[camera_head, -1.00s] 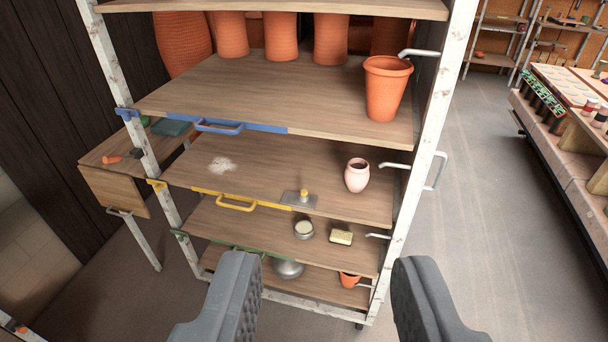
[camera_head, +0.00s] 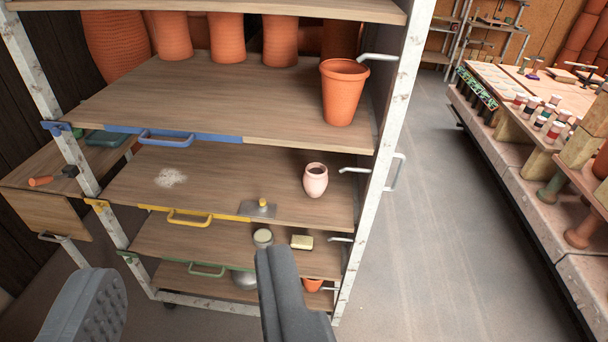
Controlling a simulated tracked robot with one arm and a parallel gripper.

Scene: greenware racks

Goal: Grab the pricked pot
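A small pale pink pot (camera_head: 316,180) with a dark mouth stands upright on the yellow-handled shelf, near its right end. A larger terracotta pot (camera_head: 343,92) stands upright on the blue-handled shelf above. A small orange pot (camera_head: 313,284) shows partly on the lowest shelf. I cannot make out prick marks on any of them. My gripper (camera_head: 187,275) is open and empty, its grey fingers wide apart at the bottom of the view, in front of the lower shelves. Its right finger covers part of those shelves. It touches no pot.
The rack's white right post (camera_head: 383,150) with metal hooks stands right of the pots. A metal tool with a yellow knob (camera_head: 262,207) and white powder (camera_head: 170,177) lie on the pink pot's shelf. Tall terracotta pots (camera_head: 227,38) stand behind. Floor (camera_head: 450,230) at right is clear.

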